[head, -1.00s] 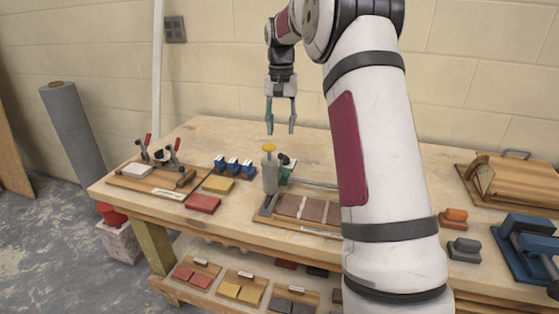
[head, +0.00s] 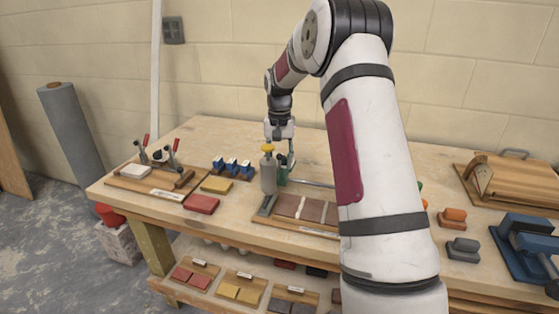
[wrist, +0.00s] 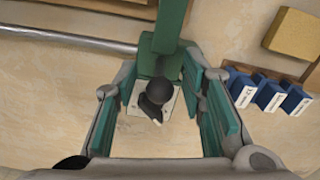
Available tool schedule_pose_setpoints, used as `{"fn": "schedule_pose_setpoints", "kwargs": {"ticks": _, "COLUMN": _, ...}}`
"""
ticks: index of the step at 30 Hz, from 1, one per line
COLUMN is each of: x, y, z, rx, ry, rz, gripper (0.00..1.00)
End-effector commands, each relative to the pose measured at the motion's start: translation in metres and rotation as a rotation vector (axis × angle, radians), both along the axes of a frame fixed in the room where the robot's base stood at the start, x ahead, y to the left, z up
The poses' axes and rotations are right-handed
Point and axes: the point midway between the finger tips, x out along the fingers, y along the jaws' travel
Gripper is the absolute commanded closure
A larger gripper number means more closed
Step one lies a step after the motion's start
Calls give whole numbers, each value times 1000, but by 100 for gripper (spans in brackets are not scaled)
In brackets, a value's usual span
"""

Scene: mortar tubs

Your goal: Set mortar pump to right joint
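The mortar pump, a grey cylinder (head: 268,176) with a yellow top, stands upright at the left end of the brick board (head: 265,208). Beside it is a green carriage with a black knob, which shows in the wrist view (wrist: 155,92). Brick-brown tiles (head: 312,209) lie on the board with narrow pale joints between them. My gripper (head: 281,153) is lowered behind the pump, at the knob. In the wrist view its fingers (wrist: 158,100) are apart, one on each side of the knob, with gaps visible. The board's right part is hidden by my arm.
A metal rail (wrist: 65,42) runs along the board. Blue blocks (head: 232,165), a yellow block (head: 216,185) and a red block (head: 201,204) lie to the left. A clamp fixture (head: 160,165) stands further left. The bench behind my gripper is clear.

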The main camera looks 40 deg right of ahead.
Motion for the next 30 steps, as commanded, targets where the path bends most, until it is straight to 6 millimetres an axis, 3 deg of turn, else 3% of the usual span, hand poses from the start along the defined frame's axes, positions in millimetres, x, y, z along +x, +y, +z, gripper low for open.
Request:
{"fn": "schedule_pose_setpoints", "kwargs": {"ticks": 2, "x": 0, "y": 0, "z": 0, "rx": 0, "ry": 0, "rz": 0, "gripper": 65}}
{"fn": "schedule_pose_setpoints", "kwargs": {"ticks": 6, "x": 0, "y": 0, "z": 0, "rx": 0, "ry": 0, "rz": 0, "gripper": 97}}
{"fn": "schedule_pose_setpoints", "kwargs": {"ticks": 7, "x": 0, "y": 0, "z": 0, "rx": 0, "ry": 0, "rz": 0, "gripper": 100}}
{"fn": "schedule_pose_setpoints", "kwargs": {"ticks": 14, "x": -1, "y": 0, "z": 0, "rx": 0, "ry": 0, "rz": 0, "gripper": 100}}
{"fn": "schedule_pose_setpoints", "kwargs": {"ticks": 19, "x": -12, "y": -9, "z": 1, "rx": 0, "ry": 4, "rz": -3, "gripper": 100}}
{"fn": "schedule_pose_setpoints", "kwargs": {"ticks": 23, "x": -33, "y": -25, "z": 2, "rx": 0, "ry": 5, "rz": -5, "gripper": 100}}
{"fn": "schedule_pose_setpoints", "kwargs": {"ticks": 30, "x": -89, "y": -67, "z": 3, "rx": 0, "ry": 4, "rz": -7, "gripper": 100}}
